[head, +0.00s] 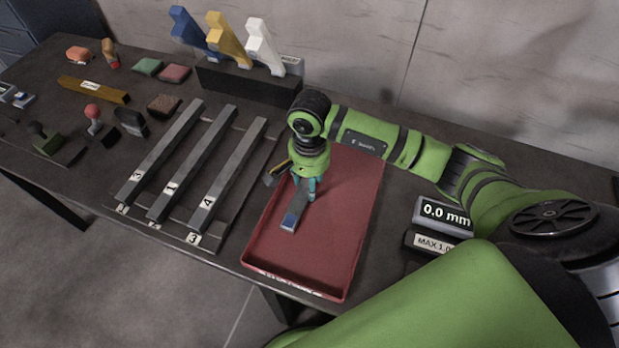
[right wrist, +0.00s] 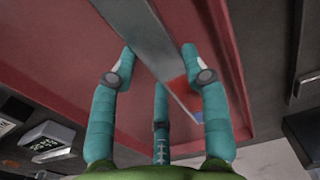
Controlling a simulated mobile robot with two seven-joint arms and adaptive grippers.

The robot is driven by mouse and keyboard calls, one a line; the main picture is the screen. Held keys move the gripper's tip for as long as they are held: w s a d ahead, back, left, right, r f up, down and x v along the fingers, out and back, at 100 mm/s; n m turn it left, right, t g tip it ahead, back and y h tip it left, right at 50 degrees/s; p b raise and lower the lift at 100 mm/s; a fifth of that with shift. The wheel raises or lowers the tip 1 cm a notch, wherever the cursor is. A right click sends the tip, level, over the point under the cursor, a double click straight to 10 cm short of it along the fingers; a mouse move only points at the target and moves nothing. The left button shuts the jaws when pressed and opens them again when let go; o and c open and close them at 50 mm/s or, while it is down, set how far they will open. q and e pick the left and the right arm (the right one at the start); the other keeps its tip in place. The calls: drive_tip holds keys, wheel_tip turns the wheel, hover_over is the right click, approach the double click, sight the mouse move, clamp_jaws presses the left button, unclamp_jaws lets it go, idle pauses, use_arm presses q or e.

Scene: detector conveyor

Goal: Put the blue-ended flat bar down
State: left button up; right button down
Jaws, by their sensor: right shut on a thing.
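The blue-ended flat bar (head: 294,212) is grey with a blue end and lies over the red tray (head: 262,262). My right gripper (head: 309,190) points down and is shut on the bar near its middle. In the right wrist view the bar (right wrist: 140,32) runs between the teal fingers of the right gripper (right wrist: 158,68), with its blue end beyond them. The red tray floor shows around it. I cannot tell whether the bar touches the tray floor. My left gripper is not in view.
Several long grey bars (head: 165,150) with number tags lie on a rack left of the tray. A display reading 0.0 mm (head: 444,214) stands right of the tray. Blue, yellow and white upright pieces (head: 222,40) stand at the back. The tray's front part is empty.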

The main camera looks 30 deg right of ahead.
drive_tip(key=shift+f, duration=0.1)
drive_tip(key=c, duration=0.6)
unclamp_jaws()
drive_tip(key=shift+s, duration=0.1)
drive_tip(key=shift+r, duration=0.6)
wheel_tip(320, 180, up, 11)
drive_tip(key=b, duration=0.3)
drive_tip(key=shift+r, duration=0.1)
